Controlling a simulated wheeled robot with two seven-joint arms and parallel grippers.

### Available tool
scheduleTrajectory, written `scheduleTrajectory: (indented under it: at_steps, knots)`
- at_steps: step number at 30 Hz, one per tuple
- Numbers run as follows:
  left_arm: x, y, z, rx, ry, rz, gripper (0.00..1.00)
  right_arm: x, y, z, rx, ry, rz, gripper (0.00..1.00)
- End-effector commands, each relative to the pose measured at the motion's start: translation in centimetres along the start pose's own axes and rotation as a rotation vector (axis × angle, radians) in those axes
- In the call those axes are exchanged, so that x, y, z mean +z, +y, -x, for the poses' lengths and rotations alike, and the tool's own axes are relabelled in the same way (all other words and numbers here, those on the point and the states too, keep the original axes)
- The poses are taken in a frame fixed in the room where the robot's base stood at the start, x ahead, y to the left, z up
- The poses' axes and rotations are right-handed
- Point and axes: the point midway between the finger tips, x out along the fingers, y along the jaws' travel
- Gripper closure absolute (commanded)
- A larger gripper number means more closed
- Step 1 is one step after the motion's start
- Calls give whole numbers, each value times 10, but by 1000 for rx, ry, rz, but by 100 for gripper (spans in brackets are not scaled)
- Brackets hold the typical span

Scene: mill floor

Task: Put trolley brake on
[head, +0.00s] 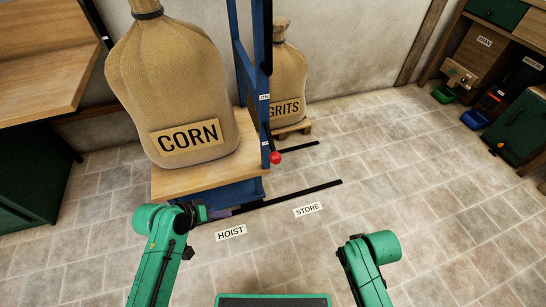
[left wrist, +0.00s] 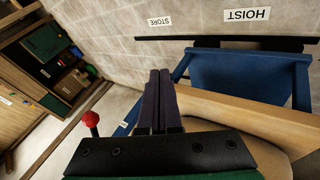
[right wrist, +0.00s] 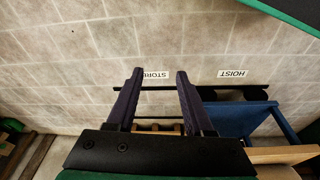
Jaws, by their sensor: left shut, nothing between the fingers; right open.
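The trolley has a blue frame (head: 243,60) and a wooden deck (head: 195,183) bearing a big CORN sack (head: 165,85). Its brake lever ends in a red knob (head: 276,158), low on the upright's right side. An ON label (head: 264,97) is higher on the upright; a smaller label (head: 265,142) near the knob is unreadable. The knob also shows in the left wrist view (left wrist: 91,118), left of the fingers. My left gripper (head: 222,213) is shut and empty by the deck's front edge, left of and below the knob. My right gripper (right wrist: 160,72) is open and empty over the floor.
Dark floor rails (head: 300,193) run beside HOIST (head: 231,232) and STORE (head: 308,209) labels. A GRITS sack (head: 285,75) stands on a pallet behind the trolley. Green cabinets and bins (head: 475,119) are at the right. The floor between is clear.

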Motion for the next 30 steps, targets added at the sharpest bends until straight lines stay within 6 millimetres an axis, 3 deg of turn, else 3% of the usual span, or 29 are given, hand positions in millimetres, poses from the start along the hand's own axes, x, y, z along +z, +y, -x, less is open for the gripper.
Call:
scheduleTrajectory:
  at_steps: [7, 12, 15, 24, 30]
  knots:
    - [-72, 51, -23, 445, 77, 519, 100, 56, -5, -88, -10, -75, -8, 48]
    - [-121, 63, -17, 679, 98, 846, 100, 93, -7, -126, -12, -106, -12, 48]
    - [-130, 65, -15, 724, 99, 910, 100, 101, -7, -132, -13, -111, -12, 48]
    - [-130, 66, -16, 726, 97, 911, 100, 101, -7, -132, -13, -112, -13, 48]
    - [-139, 80, -35, 728, 97, 909, 100, 96, -7, -131, -14, -110, -14, 48]
